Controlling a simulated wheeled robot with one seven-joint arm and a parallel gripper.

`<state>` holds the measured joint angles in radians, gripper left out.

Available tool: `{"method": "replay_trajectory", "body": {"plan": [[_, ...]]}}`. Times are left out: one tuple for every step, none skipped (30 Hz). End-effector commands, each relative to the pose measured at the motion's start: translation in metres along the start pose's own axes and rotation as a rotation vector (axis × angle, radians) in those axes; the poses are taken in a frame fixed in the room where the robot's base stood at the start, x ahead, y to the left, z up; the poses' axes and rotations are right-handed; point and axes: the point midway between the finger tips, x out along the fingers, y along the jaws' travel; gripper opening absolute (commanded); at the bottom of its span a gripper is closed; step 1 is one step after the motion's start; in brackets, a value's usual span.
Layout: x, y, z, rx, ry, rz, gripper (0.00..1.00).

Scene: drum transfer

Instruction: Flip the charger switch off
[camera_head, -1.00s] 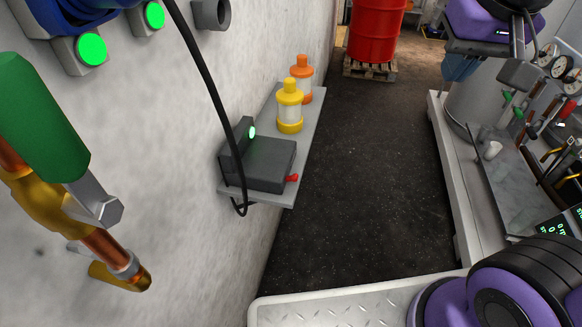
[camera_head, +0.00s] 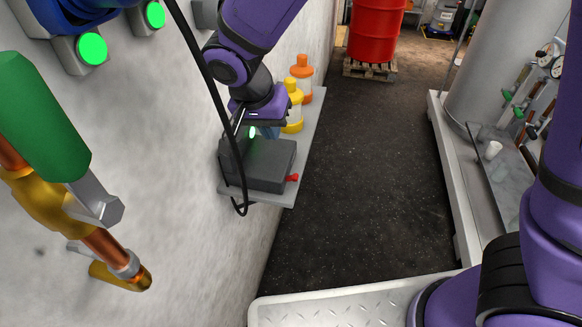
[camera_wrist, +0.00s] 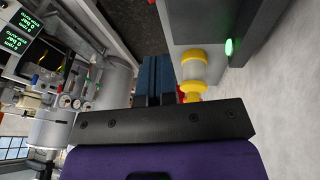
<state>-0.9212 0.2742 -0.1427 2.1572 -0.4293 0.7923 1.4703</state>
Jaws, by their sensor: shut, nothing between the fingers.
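The charger (camera_head: 262,165) is a dark grey box with a raised back part, on a small grey shelf (camera_head: 312,115) on the left wall. A green light (camera_head: 252,132) glows on its back part; it also shows in the wrist view (camera_wrist: 229,47). A red switch (camera_head: 292,178) sticks out at the charger's lower right side. My gripper (camera_head: 268,132) is above and behind the charger body, near the green light, apart from the red switch. In the wrist view its blue fingers (camera_wrist: 154,80) are together with nothing between them.
A yellow-capped bottle (camera_head: 293,110) and an orange-capped bottle (camera_head: 302,75) stand on the shelf close behind my gripper. A black cable (camera_head: 205,75) hangs in front of the charger. A red drum (camera_head: 375,30) stands on a pallet farther back. The floor to the right is clear.

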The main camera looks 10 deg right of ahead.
Motion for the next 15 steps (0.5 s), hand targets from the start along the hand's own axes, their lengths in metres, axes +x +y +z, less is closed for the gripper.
{"method": "replay_trajectory", "body": {"plan": [[0.0015, -0.0027, 0.0019, 0.001, 0.003, 0.002, 0.00], [0.0019, -0.0035, 0.0023, 0.002, 0.004, 0.003, 0.00], [0.0021, -0.0040, 0.0025, 0.003, 0.004, 0.003, 0.00], [0.0021, -0.0041, 0.0025, 0.004, 0.004, 0.003, 0.00], [0.0021, -0.0040, 0.0025, 0.004, 0.004, 0.003, 0.00], [0.0020, -0.0039, 0.0024, 0.004, 0.004, 0.003, 0.00], [0.0019, -0.0038, 0.0023, 0.004, 0.004, 0.003, 0.00], [0.0019, -0.0037, 0.0023, 0.004, 0.004, 0.003, 0.00], [0.0019, -0.0037, 0.0023, 0.004, 0.004, 0.003, 0.00], [0.0019, -0.0036, 0.0023, 0.004, 0.004, 0.002, 0.00], [0.0020, -0.0036, 0.0023, 0.004, 0.004, 0.003, 0.00], [0.0026, -0.0035, 0.0023, 0.004, 0.004, 0.003, 0.00], [0.0035, -0.0035, 0.0023, 0.003, 0.004, 0.003, 0.00], [0.0048, -0.0035, 0.0023, 0.003, 0.004, 0.003, 0.00], [0.0074, -0.0035, 0.0023, 0.003, 0.003, 0.003, 0.00]]}}
